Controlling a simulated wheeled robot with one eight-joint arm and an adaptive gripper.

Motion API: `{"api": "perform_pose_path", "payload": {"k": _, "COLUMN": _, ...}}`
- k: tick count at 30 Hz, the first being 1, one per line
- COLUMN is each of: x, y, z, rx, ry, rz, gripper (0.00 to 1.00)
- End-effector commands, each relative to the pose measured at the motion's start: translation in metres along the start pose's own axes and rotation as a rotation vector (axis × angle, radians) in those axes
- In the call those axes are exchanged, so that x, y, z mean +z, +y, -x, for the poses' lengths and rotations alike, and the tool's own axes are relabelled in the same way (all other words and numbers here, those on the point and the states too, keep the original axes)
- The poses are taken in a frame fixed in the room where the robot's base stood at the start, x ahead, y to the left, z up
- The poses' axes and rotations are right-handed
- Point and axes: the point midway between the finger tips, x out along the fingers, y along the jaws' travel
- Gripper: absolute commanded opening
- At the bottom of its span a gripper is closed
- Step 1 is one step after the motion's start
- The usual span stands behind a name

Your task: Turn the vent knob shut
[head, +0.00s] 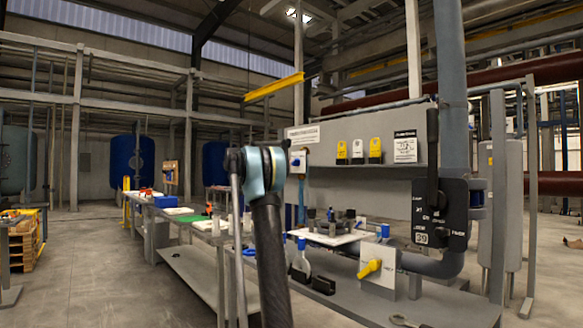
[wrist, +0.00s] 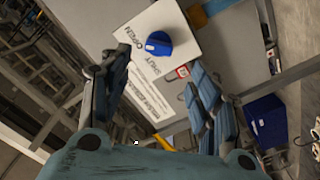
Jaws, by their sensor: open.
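The vent knob (wrist: 157,43) is a round blue knob with a pale mark, on a white plate (wrist: 180,20) in the wrist view. The words OPEN and SHUT are printed to its left, turned sideways. In the head view a small blue knob (head: 296,162) shows on a white plate just right of my teal arm part. My gripper (wrist: 158,66) is open and empty. Its two dark fingers, with blue-grey pads, stand apart at left and right in the wrist view, and the knob lies between and beyond their tips. I see no contact with the knob.
A yellow-handled white box (head: 370,268) stands lower right of my arm. A dark lever panel (head: 440,212) is at the right by a grey pipe. Yellow and white lockout items (head: 358,152) sit on the grey back panel. A long bench with loose items runs left. Open floor lies at far left.

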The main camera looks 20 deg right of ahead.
Motion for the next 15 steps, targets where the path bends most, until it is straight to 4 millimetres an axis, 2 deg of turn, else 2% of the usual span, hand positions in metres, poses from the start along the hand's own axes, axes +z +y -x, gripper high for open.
{"api": "perform_pose_path", "payload": {"k": 1, "x": 0.001, "y": 0.001, "z": -0.011, "rx": 0.002, "ry": -0.002, "rz": 0.000, "gripper": 0.57}}
{"api": "perform_pose_path", "payload": {"k": 9, "x": 0.001, "y": 0.000, "z": -0.058, "rx": 0.002, "ry": -0.002, "rz": 0.000, "gripper": 0.57}}
{"api": "perform_pose_path", "payload": {"k": 15, "x": 0.000, "y": 0.000, "z": -0.085, "rx": 0.001, "ry": -0.002, "rz": 0.000, "gripper": 0.57}}
